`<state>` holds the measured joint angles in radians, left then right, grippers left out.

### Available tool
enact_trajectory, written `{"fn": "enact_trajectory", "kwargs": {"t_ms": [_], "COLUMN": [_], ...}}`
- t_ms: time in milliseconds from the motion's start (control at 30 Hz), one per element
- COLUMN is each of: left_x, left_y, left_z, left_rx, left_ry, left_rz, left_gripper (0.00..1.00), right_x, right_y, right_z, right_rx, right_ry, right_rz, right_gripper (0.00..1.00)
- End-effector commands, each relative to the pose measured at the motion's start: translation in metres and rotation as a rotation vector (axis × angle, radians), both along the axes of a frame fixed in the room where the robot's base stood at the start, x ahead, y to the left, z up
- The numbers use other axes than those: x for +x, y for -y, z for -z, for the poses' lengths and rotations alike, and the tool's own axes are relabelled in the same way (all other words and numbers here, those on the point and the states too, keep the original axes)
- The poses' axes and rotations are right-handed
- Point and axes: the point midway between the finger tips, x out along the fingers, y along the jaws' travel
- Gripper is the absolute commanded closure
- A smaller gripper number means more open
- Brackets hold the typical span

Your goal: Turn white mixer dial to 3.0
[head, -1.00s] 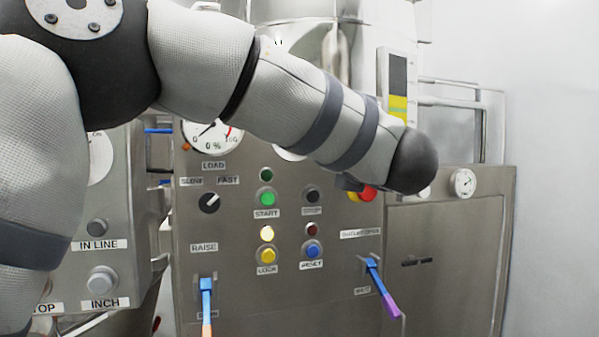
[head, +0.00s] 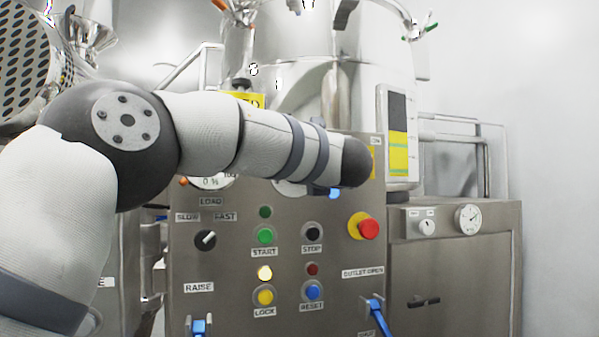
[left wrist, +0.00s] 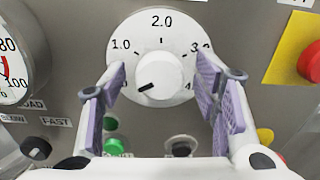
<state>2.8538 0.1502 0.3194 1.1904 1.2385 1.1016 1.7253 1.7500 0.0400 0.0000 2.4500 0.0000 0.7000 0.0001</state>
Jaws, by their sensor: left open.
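The white mixer dial (left wrist: 158,62) is a round white face with a raised white knob, in the middle of the left wrist view. Its numbers 1.0 and 2.0 are readable, and a 3 is partly covered by a finger. The knob's black mark points to the lower left, below 1.0. My left gripper (left wrist: 162,82) is open, with one purple-padded finger on each side of the knob. I cannot tell whether they touch it. In the head view, my left arm covers most of the dial; only part of its lower edge (head: 288,188) shows. My right gripper is not in view.
The steel panel holds a red emergency button (head: 367,228) right of the dial, a black SLOW/FAST knob (head: 205,240), a green START button (head: 265,235) and a black STOP button (head: 311,231). Blue levers (head: 375,306) stick out lower down. A load gauge (left wrist: 12,67) is left of the dial.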

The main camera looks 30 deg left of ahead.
Motion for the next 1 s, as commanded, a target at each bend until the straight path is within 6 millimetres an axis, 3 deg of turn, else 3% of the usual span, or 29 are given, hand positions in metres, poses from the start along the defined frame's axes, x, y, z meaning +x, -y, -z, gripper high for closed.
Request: {"fn": "enact_trajectory", "kwargs": {"t_ms": [33,200,267,667,1000], "left_x": [0.000,0.000,0.000,-0.002,-0.004], "left_y": [0.000,0.000,0.000,0.000,0.000], "left_z": [0.000,0.000,0.000,-0.004,-0.006], "left_rx": [0.000,0.000,0.000,0.045,0.220], "left_ry": [0.000,0.000,0.000,-0.048,-0.254], "left_rz": [0.000,0.000,0.000,-0.001,-0.002], "left_gripper": [0.44,0.82,0.92,0.92,0.92], "right_x": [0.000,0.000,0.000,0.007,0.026], "right_y": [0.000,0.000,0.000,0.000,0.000], "right_z": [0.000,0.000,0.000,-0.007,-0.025], "right_rx": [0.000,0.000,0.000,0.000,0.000], "right_ry": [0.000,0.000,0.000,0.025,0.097], "right_rz": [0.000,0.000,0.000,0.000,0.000], "right_gripper": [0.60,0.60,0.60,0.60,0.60]}}
